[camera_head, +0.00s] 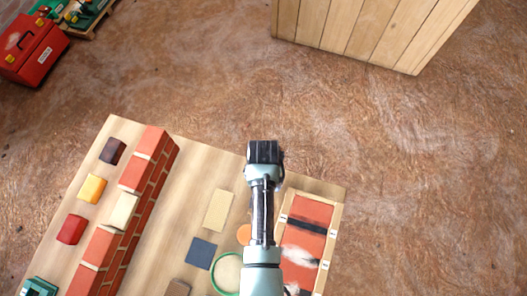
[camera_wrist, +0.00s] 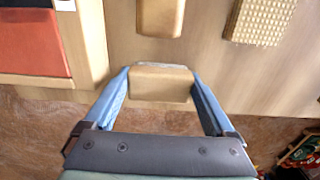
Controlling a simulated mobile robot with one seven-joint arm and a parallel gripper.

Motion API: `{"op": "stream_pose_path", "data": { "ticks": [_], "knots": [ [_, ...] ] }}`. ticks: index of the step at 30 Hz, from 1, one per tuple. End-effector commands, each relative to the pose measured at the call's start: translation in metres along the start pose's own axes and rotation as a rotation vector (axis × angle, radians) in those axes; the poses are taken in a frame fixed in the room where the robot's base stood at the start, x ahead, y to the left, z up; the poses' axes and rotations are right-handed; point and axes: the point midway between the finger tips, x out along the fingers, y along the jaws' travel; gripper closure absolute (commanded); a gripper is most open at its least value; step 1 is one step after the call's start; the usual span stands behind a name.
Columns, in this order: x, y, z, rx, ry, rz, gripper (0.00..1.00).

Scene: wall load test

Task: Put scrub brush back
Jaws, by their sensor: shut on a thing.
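My gripper (camera_head: 264,153) is over the far edge of the wooden table in the head view, seen from above, with its fingers hidden. In the wrist view my gripper (camera_wrist: 160,85) has its two blue fingers on either side of a tan, wood-coloured block (camera_wrist: 161,78), which it is shut on. This block looks like the back of the scrub brush; no bristles show. It appears at the table's edge, and I cannot tell whether it touches the tabletop. The head view hides it under my arm.
The table (camera_head: 185,140) holds a brick wall piece (camera_head: 140,205), a beige textured pad (camera_head: 218,210), a blue square (camera_head: 201,252), a green ring (camera_head: 228,272) and a framed red panel (camera_head: 306,235). Another tan block (camera_wrist: 160,16) lies nearby. A wooden crate (camera_head: 370,30) stands beyond open floor.

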Motion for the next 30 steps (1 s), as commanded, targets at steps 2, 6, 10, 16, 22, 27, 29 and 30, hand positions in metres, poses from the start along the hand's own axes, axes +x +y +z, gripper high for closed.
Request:
{"op": "stream_pose_path", "data": {
  "ticks": [2,6,10,16,22,27,29,30],
  "knots": [
    [0.000,0.000,-0.001,0.000,0.001,0.000,0.63],
    [0.000,0.000,-0.001,0.000,0.001,0.000,0.63],
    [0.003,0.000,-0.001,0.000,0.001,0.000,0.63],
    [0.003,0.000,-0.001,0.000,0.001,0.000,0.00],
    [-0.003,0.000,-0.001,0.000,0.002,0.000,0.00],
    [-0.029,0.000,-0.001,0.001,0.004,-0.001,0.00],
    [-0.043,0.000,-0.002,0.001,0.005,-0.001,0.00],
    [-0.052,0.000,-0.002,0.001,0.006,-0.001,0.00]
  ]
}}
